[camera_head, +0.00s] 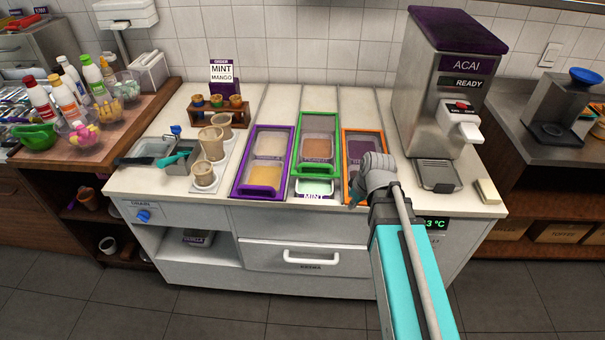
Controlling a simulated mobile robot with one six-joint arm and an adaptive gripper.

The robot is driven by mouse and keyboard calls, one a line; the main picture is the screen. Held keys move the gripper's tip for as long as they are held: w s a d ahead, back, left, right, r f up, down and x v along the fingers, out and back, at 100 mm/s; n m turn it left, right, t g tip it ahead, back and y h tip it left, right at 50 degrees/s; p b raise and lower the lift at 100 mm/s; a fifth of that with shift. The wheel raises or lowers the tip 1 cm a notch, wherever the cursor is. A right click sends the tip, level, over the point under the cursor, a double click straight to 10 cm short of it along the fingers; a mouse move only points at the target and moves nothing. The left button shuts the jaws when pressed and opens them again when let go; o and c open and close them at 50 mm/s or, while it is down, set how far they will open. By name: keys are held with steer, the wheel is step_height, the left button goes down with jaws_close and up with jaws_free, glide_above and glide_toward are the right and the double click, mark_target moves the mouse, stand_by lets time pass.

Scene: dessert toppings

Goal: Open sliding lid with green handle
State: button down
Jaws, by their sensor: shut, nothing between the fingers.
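The green-framed sliding lid (294,160) is in the middle of the counter, between a purple-framed lid and an orange-framed lid. It sits further back than its neighbours, and a pale green mint tub (318,188) shows uncovered in front of it. A brown-topped tub is visible through its clear pane. My gripper (353,203) is shut and empty, low at the front of the orange lid (347,135), to the right of the mint tub and apart from the green frame. My wrist hides part of the orange lid.
The purple lid (247,160) is on the left. Paper cups (212,143) and a scoop tray stand further left. The acai machine (447,90) stands close on the right. An order sign (222,72) reads mint and mango. Behind the lids the counter is clear.

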mark_target(298, 176)
steer(key=w+a+r+n+t+y, duration=0.2)
steer(key=w+a+n+y, duration=0.1)
steer(key=w+a+n, duration=0.6)
steer(key=shift+w+a+r+n+t, duration=0.3)
steer(key=shift+w+a+n+t, duration=0.1)
steer(key=shift+a+n, duration=0.6)
steer(key=shift+f+b, duration=0.1)
steer(key=shift+b, duration=0.25)
steer(key=w+a+f+b, duration=0.1)
steer(key=w+f+b, duration=0.1)
steer(key=w+a+f+b, duration=0.2)
steer(key=f+b, duration=0.1)
steer(key=w+a+f+b, duration=0.2)
steer(key=w, duration=0.1)
steer(key=shift+f+b, duration=0.35)
steer(key=shift+f, duration=0.05)
steer(key=shift+w+a, duration=0.1)
steer(key=shift+w, duration=0.35)
